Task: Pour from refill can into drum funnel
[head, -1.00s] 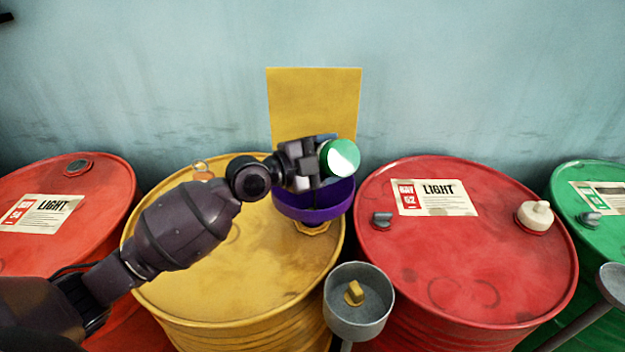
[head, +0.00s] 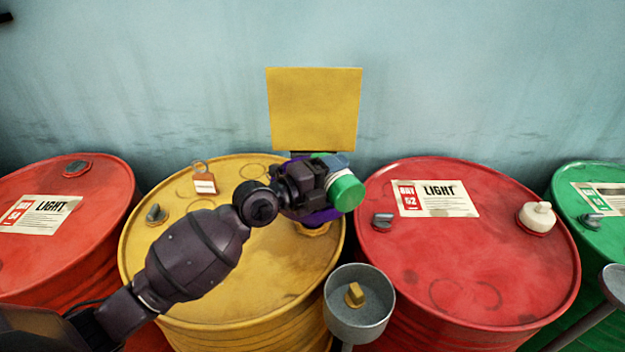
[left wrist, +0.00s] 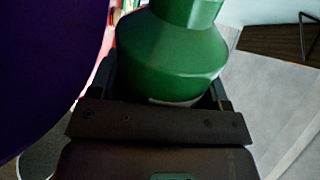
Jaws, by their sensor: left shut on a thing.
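My left gripper (head: 318,182) is shut on a green can (head: 346,192), the refill can, above the yellow drum (head: 210,275). The can lies tilted over in the head view. It also shows between the fingers in the left wrist view (left wrist: 175,55). The purple funnel (head: 325,216) stands at the right rear of the yellow drum's top, mostly hidden behind my gripper and the can. The funnel fills the left side of the left wrist view as a dark purple surface (left wrist: 40,60). I cannot see the can's mouth or any liquid. My right gripper is out of view.
A yellow panel (head: 315,108) stands behind the drum. A grey cup (head: 345,320) holding a yellow cap (head: 354,294) stands in front. Red drums (head: 470,260) flank the yellow one. A white-labelled tag (head: 204,183) and a grey bung (head: 156,214) are on the yellow drum.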

